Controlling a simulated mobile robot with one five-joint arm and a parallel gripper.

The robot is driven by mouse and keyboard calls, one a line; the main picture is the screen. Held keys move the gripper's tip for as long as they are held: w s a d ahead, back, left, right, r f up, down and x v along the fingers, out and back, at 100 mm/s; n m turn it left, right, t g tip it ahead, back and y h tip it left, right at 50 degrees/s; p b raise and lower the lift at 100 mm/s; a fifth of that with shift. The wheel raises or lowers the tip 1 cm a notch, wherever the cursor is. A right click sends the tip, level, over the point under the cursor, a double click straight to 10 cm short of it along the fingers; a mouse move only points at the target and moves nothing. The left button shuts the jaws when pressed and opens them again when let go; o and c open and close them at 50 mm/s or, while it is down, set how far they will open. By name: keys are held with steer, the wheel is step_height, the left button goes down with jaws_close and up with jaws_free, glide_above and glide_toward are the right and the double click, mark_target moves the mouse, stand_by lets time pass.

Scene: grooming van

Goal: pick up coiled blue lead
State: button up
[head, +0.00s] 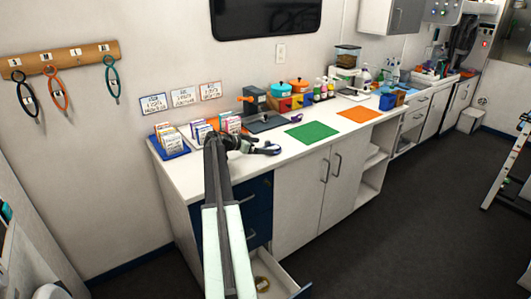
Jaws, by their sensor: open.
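My gripper (265,148) is over the front part of the white counter, at the end of my arm, and is open. Dark and bluish shapes show at its jaws; they are too small to tell whether a blue coil lies there. On the wall at the left, a looped lead in dark blue and black (27,97) hangs from the rack, far from my gripper. An orange lead (59,92) and a teal lead (113,83) hang beside it. I cannot make out a coiled blue lead for certain.
A blue tray of packets (174,153) stands left of my arm. A green mat (312,131) and an orange mat (358,115) lie flat to the right. A dark grey device (260,108) stands behind. A drawer (281,272) is pulled out below.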

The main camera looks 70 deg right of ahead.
mark_target(275, 145)
steer(key=shift+s+d+f+b, duration=0.3)
steer(key=shift+d+f+b, duration=0.15)
steer(key=shift+d, duration=0.35)
steer(key=b+x, duration=0.1)
steer(key=x, duration=0.4)
steer(key=shift+w+d+r+b, duration=0.1)
steer(key=shift+w+d+b, duration=0.1)
steer(key=shift+d+b, duration=0.15)
steer(key=shift+r, duration=0.1)
steer(key=c, duration=1.5)
